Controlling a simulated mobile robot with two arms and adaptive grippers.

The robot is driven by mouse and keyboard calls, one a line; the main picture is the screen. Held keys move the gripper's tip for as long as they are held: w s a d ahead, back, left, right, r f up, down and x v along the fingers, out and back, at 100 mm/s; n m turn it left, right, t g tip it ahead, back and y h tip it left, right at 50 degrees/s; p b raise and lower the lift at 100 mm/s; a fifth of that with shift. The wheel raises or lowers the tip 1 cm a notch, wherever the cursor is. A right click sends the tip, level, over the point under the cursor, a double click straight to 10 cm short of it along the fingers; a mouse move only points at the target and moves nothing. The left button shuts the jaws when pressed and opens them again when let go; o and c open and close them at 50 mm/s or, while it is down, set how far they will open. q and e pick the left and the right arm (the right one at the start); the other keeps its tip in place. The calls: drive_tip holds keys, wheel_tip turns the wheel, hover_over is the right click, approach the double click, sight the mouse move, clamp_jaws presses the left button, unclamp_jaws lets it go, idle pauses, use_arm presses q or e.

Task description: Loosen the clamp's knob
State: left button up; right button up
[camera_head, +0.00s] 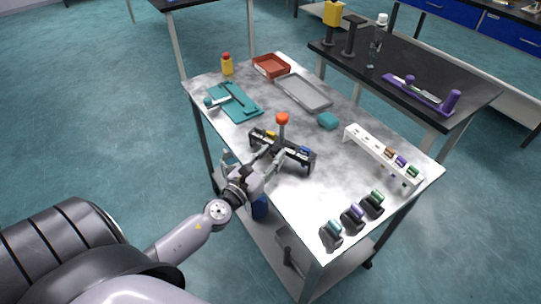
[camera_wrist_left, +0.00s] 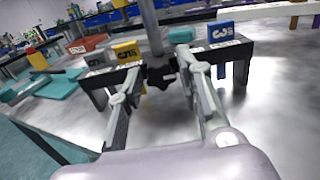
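A black star-shaped knob (camera_wrist_left: 160,74) sits on a grey upright rod (camera_wrist_left: 150,25) in the left wrist view, at the front of a black rack. In the head view, the black rack (camera_head: 297,155) stands on the metal table, with a red ball (camera_head: 282,118) rising above it. My left gripper (camera_head: 261,160) is at the near side of the rack. In the left wrist view, the fingers of my left gripper (camera_wrist_left: 157,75) are spread, with the knob between their tips. Contact with the knob cannot be told. My right gripper is not in view.
Yellow (camera_wrist_left: 126,51) and blue (camera_wrist_left: 221,33) marked blocks sit on the rack. A teal press-like tool (camera_head: 240,101), a grey tray (camera_head: 303,93), a red tray (camera_head: 270,65) and a white rack (camera_head: 375,152) share the table. Several dark holders stand at its near right corner.

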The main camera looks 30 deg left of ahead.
use_arm(q)
clamp_jaws()
drive_tip(key=shift+n, duration=0.4)
drive_tip(key=n+b, duration=0.1)
drive_tip(key=n, duration=0.1)
drive_tip(key=shift+n, duration=0.3)
drive_tip(key=n, duration=0.4)
drive_tip(key=shift+a+n, duration=0.1)
drive_tip(key=shift+n, duration=0.2)
drive_tip(key=n, duration=0.4)
drive_tip(key=shift+n, duration=0.3)
drive_tip(key=n+p, duration=0.1)
drive_tip(key=n, duration=0.4)
drive_tip(key=shift+f+p, duration=0.1)
drive_tip(key=shift+p, duration=0.3)
drive_tip(key=shift+n, duration=0.3)
